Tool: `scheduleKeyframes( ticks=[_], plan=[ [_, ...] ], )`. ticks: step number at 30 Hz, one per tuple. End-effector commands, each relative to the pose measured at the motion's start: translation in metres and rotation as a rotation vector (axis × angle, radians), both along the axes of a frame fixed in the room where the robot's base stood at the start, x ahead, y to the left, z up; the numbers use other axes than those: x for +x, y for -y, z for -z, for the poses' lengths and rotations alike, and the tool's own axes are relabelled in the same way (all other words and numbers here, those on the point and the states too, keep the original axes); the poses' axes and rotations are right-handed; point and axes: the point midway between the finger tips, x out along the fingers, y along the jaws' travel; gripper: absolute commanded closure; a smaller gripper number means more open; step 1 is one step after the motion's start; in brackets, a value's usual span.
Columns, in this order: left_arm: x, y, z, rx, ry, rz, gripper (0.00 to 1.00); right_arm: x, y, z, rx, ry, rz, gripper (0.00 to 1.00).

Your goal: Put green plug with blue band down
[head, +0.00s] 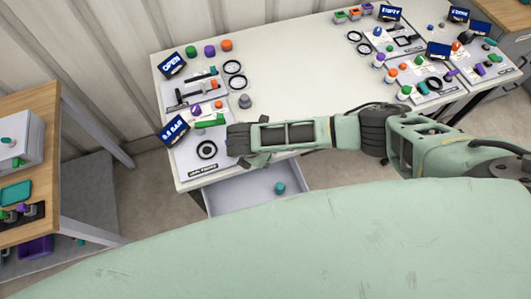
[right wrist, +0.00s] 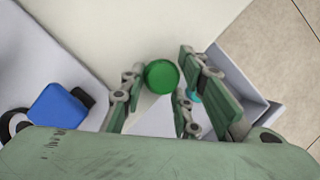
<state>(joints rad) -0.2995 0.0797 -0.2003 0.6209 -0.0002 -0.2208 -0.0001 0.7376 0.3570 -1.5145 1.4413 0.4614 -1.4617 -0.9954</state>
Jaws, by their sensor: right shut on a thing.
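My right gripper (head: 243,140) is over the front left of the white table, above the drawer's back edge. In the right wrist view my right gripper (right wrist: 165,88) is shut on a round green plug (right wrist: 162,76), seen end-on between the fingers. No blue band shows on it from this side. In the head view the gripper hides the plug. I cannot tell whether the plug touches the table. My left gripper is not in view.
An open grey drawer (head: 218,197) holds a teal plug (head: 280,188). Left of my gripper is a panel with a black ring (head: 206,150), a green bar (head: 208,120) and a blue sign (head: 173,131). A grey plug (head: 245,101) stands behind. The table's middle (head: 300,75) is clear.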

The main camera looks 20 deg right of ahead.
Motion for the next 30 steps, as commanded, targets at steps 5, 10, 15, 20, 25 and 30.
scheduleKeyframes(
  ticks=[5, 10, 15, 20, 25, 30],
  plan=[
    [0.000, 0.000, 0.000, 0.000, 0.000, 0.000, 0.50, 0.000, 0.000, 0.000, 0.000, 0.000, 0.000, 0.98],
    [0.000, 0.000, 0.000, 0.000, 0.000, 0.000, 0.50, 0.000, 0.000, 0.000, -0.001, 0.001, 0.000, 0.98],
    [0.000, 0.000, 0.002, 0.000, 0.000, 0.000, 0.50, 0.001, 0.000, -0.005, 0.000, 0.002, 0.001, 0.98],
    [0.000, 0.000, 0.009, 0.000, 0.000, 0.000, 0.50, 0.002, 0.000, -0.025, 0.004, 0.005, 0.000, 0.98],
    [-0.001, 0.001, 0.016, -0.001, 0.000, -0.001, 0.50, -0.017, 0.018, -0.052, -0.001, -0.001, 0.000, 0.98],
    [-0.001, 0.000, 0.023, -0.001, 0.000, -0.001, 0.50, -0.043, 0.042, -0.074, -0.001, 0.001, 0.001, 0.98]
  ],
)
